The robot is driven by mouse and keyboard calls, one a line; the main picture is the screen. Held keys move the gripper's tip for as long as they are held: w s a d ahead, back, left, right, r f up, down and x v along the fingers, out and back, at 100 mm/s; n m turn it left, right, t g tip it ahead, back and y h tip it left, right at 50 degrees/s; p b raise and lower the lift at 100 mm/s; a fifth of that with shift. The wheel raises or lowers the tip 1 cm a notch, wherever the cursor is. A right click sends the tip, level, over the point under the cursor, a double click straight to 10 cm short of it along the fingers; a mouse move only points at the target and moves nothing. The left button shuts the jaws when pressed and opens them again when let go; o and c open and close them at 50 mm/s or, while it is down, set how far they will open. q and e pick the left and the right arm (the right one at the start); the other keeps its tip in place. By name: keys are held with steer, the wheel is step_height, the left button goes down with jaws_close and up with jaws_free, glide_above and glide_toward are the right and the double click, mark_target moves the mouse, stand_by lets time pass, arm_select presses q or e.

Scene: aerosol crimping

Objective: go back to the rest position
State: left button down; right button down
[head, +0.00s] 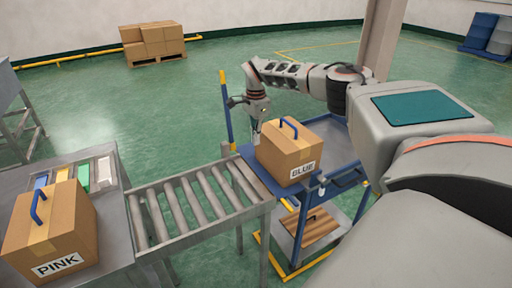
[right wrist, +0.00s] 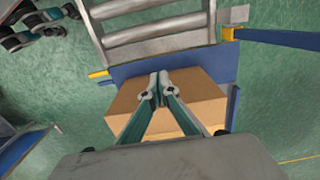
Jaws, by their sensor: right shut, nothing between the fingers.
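My right gripper (head: 256,138) is shut and empty at the left side of a cardboard box labelled BLUE (head: 275,158). In the right wrist view its closed fingertips (right wrist: 158,88) overlap the box (right wrist: 195,92); whether they touch it I cannot tell. The BLUE box stands upright on the top of a blue cart (head: 258,182), its blue handle (head: 290,126) raised and free. My left gripper is not in view.
A roller conveyor (head: 195,205) meets the cart's left side. A box labelled PINK (head: 60,235) stands on the metal table at its left end, by several coloured bins (head: 83,178). A pillar (head: 382,38) rises behind my right arm. The green floor beyond the conveyor is open.

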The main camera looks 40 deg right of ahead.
steer(key=shift+r, duration=0.35)
